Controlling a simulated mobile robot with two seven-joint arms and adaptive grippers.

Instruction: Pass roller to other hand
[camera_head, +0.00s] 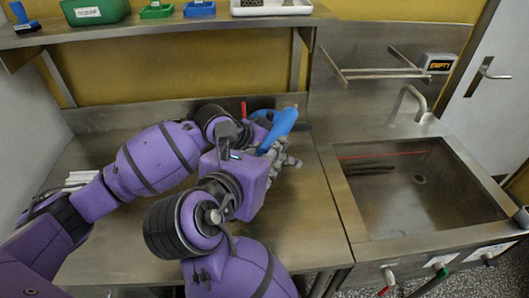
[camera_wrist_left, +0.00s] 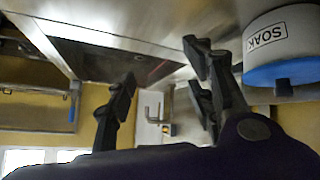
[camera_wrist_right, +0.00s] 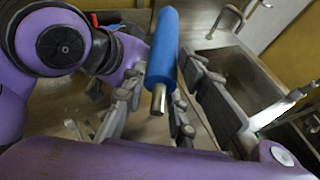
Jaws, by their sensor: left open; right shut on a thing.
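The blue roller (camera_head: 279,128) has a smooth cylinder and a metal end pin. My right gripper (camera_head: 283,158) is shut on it and holds it raised and tilted above the steel worktop. In the right wrist view the roller (camera_wrist_right: 163,52) runs away from the camera between the two fingers (camera_wrist_right: 155,98), its pin end nearest. My left gripper (camera_wrist_left: 160,70) is open, with nothing between its fingers in the left wrist view. In the head view the left arm reaches in beside the roller, and its fingers are mostly hidden behind my right arm.
The steel sink (camera_head: 420,185) lies right of the worktop (camera_head: 310,215). Above are a shelf (camera_head: 200,22) with green and blue bins and a wall rack (camera_head: 385,72). A red object (camera_head: 243,108) shows behind the arms. A container marked SOAK (camera_wrist_left: 282,42) shows in the left wrist view.

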